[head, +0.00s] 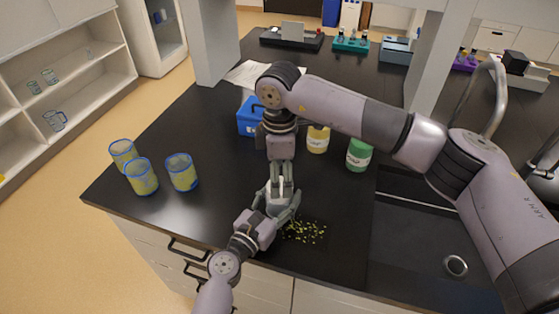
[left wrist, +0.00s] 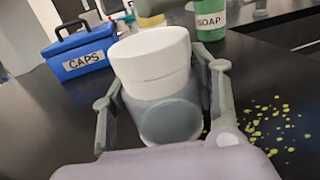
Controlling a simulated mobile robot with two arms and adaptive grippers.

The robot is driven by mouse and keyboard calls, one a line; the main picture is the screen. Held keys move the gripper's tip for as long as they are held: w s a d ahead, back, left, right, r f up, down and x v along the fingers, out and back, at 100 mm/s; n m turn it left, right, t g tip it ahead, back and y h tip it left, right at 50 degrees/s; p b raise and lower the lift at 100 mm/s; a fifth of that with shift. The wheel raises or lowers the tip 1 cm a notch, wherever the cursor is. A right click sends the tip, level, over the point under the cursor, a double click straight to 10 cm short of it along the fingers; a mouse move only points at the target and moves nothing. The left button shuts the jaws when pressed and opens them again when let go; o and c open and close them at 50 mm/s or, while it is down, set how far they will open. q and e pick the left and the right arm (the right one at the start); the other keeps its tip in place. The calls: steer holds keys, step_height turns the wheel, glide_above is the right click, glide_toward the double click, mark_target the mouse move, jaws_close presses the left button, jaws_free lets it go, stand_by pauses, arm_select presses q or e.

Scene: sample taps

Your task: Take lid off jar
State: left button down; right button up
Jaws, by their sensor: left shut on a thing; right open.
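The jar (left wrist: 170,115) shows in the left wrist view with a grey rounded body and a wide white lid (left wrist: 152,52) on top. It stands upright between the fingers of my left gripper (left wrist: 165,108), which is shut on its body. In the head view my left gripper (head: 277,204) reaches in from below near the counter's front edge, and the jar is mostly hidden by the grippers. My right gripper (head: 281,184) points down from above, open, close over the jar. Whether it touches the lid cannot be told.
A blue CAPS box (head: 247,117) stands behind, with a yellow bottle (head: 318,139) and green SOAP bottle (head: 359,154) to its right. Several blue-rimmed beakers (head: 182,171) stand at left. Yellow specks (head: 304,232) lie right of the left gripper. A sink (head: 430,235) is at right.

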mark_target(280, 199)
steer(key=shift+f, duration=1.65)
